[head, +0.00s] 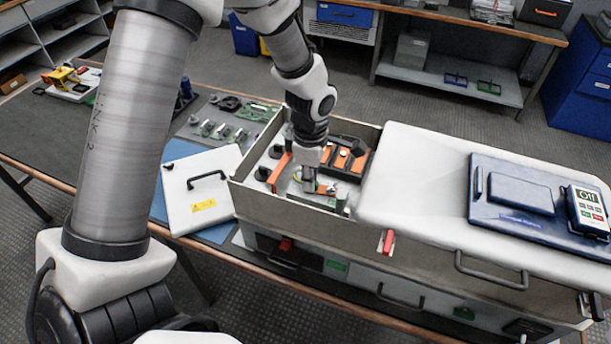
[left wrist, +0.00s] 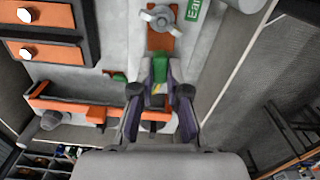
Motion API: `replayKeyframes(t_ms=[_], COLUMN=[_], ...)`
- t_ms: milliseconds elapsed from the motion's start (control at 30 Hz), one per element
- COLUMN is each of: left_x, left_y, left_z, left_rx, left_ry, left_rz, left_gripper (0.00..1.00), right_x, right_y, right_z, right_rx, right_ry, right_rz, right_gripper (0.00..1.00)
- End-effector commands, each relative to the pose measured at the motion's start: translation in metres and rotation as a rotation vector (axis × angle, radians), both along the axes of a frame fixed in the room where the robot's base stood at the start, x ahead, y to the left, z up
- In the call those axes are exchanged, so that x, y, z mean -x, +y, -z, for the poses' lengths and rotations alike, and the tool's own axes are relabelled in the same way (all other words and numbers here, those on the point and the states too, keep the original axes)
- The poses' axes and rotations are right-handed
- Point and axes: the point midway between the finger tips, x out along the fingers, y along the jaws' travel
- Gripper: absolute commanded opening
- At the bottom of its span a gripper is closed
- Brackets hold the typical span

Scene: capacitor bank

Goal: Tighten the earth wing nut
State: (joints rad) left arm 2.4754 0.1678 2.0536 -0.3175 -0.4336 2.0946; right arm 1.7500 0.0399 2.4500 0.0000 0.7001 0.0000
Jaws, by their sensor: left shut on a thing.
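In the left wrist view, a grey metal wing nut (left wrist: 163,17) sits on a copper-coloured bar (left wrist: 160,43), beside a green label (left wrist: 193,9) that begins "Ear". My left gripper (left wrist: 160,92) is below the nut in that view, apart from it. Its fingers are shut on a small piece with green and yellow on it (left wrist: 160,68), partly hidden between them. In the head view, my left gripper (head: 309,182) reaches down into the open section of the grey cabinet (head: 300,218). I cannot make out the wing nut there. My right gripper is not in view.
Cabinet walls surround the gripper closely. Orange-topped blocks (left wrist: 40,50) stand to one side. A white closed cover (head: 420,165) with a blue case (head: 515,190) and meter (head: 586,208) lies right. A white panel with a handle (head: 200,195) lies left on the bench.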

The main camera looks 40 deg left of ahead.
Motion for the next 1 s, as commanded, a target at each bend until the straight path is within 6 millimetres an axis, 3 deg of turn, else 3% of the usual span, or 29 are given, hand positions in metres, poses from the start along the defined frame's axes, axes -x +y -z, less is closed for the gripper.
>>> replayKeyframes(t_ms=[333,367,433,767,867,1000], left_x=[-0.002,-0.002,-0.002,-0.002,-0.003,-0.004], left_y=[-0.003,-0.003,-0.003,-0.003,-0.003,-0.003], left_z=[0.002,0.002,0.002,-0.001,-0.012,-0.043], left_rx=[0.002,0.002,0.001,0.001,0.000,-0.001], left_ry=[-0.001,-0.001,0.000,0.000,-0.003,-0.005], left_rz=[-0.002,-0.002,-0.002,-0.001,0.000,-0.001], left_gripper=[0.00,0.18,0.43,0.44,0.44,0.44], right_x=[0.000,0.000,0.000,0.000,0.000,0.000], right_y=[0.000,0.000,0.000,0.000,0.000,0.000], right_z=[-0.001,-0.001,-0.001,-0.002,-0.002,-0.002], right_rx=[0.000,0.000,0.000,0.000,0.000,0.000], right_ry=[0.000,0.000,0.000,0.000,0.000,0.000], right_rz=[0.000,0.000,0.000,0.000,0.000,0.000], right_gripper=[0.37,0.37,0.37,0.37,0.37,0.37])
